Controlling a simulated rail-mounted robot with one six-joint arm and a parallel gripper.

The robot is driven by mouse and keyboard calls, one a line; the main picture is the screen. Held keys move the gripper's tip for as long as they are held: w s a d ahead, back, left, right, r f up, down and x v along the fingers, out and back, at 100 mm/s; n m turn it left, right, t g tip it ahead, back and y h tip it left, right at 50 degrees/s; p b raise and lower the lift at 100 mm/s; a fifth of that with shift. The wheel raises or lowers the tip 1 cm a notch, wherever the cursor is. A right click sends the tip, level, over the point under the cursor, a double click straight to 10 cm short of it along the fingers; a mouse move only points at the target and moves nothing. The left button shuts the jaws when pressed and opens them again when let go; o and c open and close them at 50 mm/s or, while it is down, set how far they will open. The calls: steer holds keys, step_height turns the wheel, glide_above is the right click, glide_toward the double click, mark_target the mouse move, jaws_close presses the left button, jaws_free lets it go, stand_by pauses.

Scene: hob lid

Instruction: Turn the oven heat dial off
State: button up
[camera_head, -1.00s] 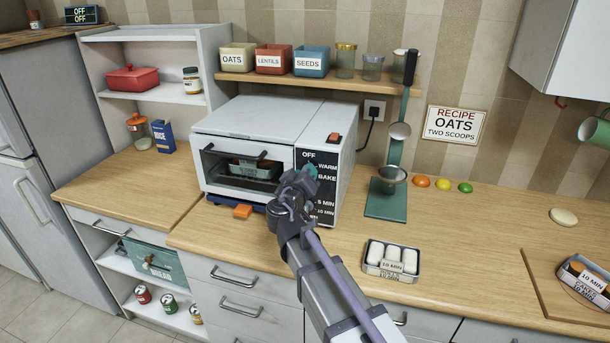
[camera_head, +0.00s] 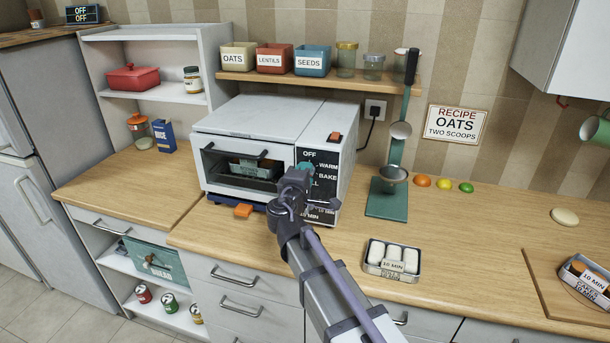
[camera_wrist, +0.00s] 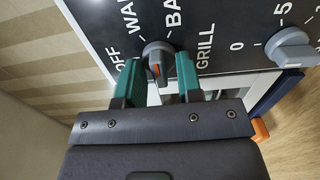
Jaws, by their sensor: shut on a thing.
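The oven heat dial (camera_wrist: 158,57) is a round grey knob with an orange mark on its face, on the black panel of the white oven (camera_head: 250,125). The labels OFF, WARM, BAKE and GRILL surround it in the wrist view. I cannot tell surely which label it points at. My gripper (camera_wrist: 158,78) has its two teal fingers on either side of the knob and is shut on it. In the head view my gripper (camera_head: 306,172) is at the oven's front panel and hides the knob.
A second grey dial (camera_wrist: 287,46), numbered 0 and 5, sits beside it on the panel. A tray of white rolls (camera_head: 392,258) and a green stand (camera_head: 388,195) are on the counter to the right.

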steer(key=shift+s+d+f+n, duration=0.1)
steer(key=shift+n, duration=4.3)
steer(key=shift+d+f+n, duration=0.1)
steer(key=shift+n, duration=4.3)
steer(key=o, duration=0.5)
steer(key=shift+o, duration=0.2)
steer(key=v, duration=1)
steer(key=shift+s, duration=0.4)
